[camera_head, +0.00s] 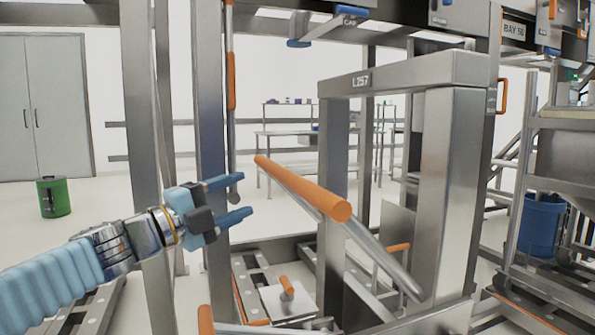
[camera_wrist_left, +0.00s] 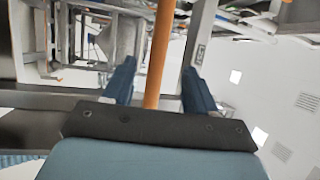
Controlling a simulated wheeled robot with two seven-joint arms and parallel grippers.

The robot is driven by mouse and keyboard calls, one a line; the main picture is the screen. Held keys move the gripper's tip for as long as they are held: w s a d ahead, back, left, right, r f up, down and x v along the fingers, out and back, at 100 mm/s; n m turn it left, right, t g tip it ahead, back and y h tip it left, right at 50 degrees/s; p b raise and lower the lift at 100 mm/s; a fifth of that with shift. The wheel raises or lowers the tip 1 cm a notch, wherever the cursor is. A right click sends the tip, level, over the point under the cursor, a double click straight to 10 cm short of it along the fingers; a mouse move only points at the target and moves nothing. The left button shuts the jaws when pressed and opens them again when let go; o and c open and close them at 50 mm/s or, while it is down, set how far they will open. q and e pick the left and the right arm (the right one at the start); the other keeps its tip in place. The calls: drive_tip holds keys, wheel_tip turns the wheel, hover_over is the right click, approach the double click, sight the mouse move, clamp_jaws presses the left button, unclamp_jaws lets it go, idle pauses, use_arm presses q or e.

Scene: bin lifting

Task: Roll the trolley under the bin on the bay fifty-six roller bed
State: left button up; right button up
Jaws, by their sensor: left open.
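My left gripper (camera_head: 243,194) is open and empty in the head view, left of a long orange handle grip (camera_head: 300,187) on a slanting metal bar. In the left wrist view, an orange bar (camera_wrist_left: 158,55) lies between the open fingers (camera_wrist_left: 155,88) in the picture; I cannot tell whether it is within reach of them. A steel frame (camera_head: 405,75) marked L257 stands behind the grip. I cannot tell whether it belongs to the trolley. A sign (camera_head: 513,30) reads BAY 5 with an unclear last digit. No bin on the roller bed can be made out surely. My right gripper is not in view.
Steel posts (camera_head: 208,130) stand close behind my left gripper. Low rails and a plate with a small orange handle (camera_head: 286,288) lie below. A green drum (camera_head: 54,196) stands far left, a blue barrel (camera_head: 541,225) at right.

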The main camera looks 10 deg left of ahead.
sight(292, 173)
use_arm(q)
drive_tip(key=x, duration=1.3)
drive_tip(key=shift+w+d+r+p, duration=0.15)
drive_tip(key=shift+w+d+p, duration=0.1)
drive_tip(key=shift+w+p, duration=0.05)
clamp_jaws()
